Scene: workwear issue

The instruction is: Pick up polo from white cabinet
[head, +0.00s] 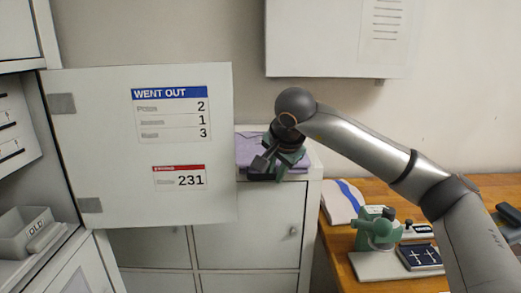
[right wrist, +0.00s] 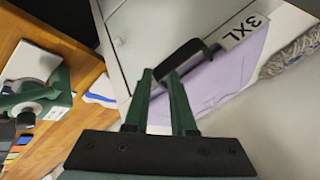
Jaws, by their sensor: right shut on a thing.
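The polo is a folded lilac garment (head: 250,149) on top of the white cabinet (head: 247,225). It also shows in the right wrist view (right wrist: 212,98), with a white "3XL" label (right wrist: 240,31) and a black loop (right wrist: 186,56) at its edge. My right gripper (head: 265,168) is over the front of the polo at the cabinet top. In the right wrist view its green fingers (right wrist: 163,80) are close together with their tips at the black loop, shut on the polo. The fingers hide part of the polo. My left gripper is not in view.
An open cabinet door (head: 120,150) with "WENT OUT" lists stands left of my gripper. A grey bin (head: 32,230) marked "OLD" is on the left shelf. A wooden table (head: 375,270) at right holds a green machine (head: 376,228) and a folded white-and-blue cloth (head: 341,203).

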